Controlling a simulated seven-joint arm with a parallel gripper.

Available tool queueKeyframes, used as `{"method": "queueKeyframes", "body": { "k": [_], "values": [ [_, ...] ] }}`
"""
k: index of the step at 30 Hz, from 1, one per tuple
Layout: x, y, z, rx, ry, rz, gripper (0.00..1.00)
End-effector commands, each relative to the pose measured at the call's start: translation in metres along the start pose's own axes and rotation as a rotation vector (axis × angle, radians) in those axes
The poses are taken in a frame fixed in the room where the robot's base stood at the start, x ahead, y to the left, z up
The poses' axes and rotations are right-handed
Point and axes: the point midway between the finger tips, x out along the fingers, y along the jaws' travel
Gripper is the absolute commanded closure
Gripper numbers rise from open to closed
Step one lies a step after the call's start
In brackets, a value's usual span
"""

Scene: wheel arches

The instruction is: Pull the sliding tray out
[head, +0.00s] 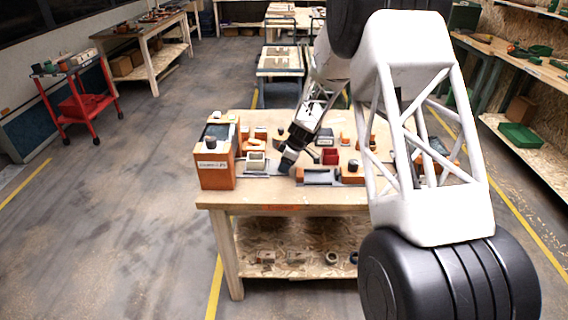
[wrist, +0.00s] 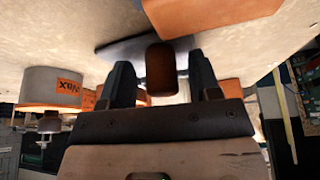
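My gripper (wrist: 161,75) is open in the wrist view, with one dark finger on each side of a dark red-brown knob (wrist: 161,68). Gaps show between the knob and both fingers. A grey plate (wrist: 122,48) lies behind the knob, with an orange block (wrist: 205,14) beside it. In the head view my gripper (head: 287,166) points down low over the front of the workbench. A flat grey tray-like piece (head: 318,177) sits just right of it between orange blocks. I cannot tell for certain that this is the sliding tray; the knob is hidden there.
An orange box machine (head: 214,168) stands at the bench's left end, with a pale square container (head: 257,161) beside it. A red container (head: 330,156) and several small parts lie to the right. The wooden bench (head: 270,196) has a bare front strip. My arm hides its right side.

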Motion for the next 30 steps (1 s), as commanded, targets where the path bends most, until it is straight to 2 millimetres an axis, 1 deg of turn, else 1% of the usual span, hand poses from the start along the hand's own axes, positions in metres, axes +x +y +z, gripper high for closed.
{"method": "queueKeyframes", "body": {
  "k": [8,14,20,30],
  "values": [
    [0.000,0.000,-0.001,0.000,0.000,0.000,0.43],
    [-0.008,0.000,-0.001,-0.001,0.001,0.000,0.43],
    [-0.026,0.000,-0.001,-0.002,0.000,0.001,0.43],
    [-0.066,0.000,-0.001,-0.001,0.000,0.001,0.43]
  ]
}}
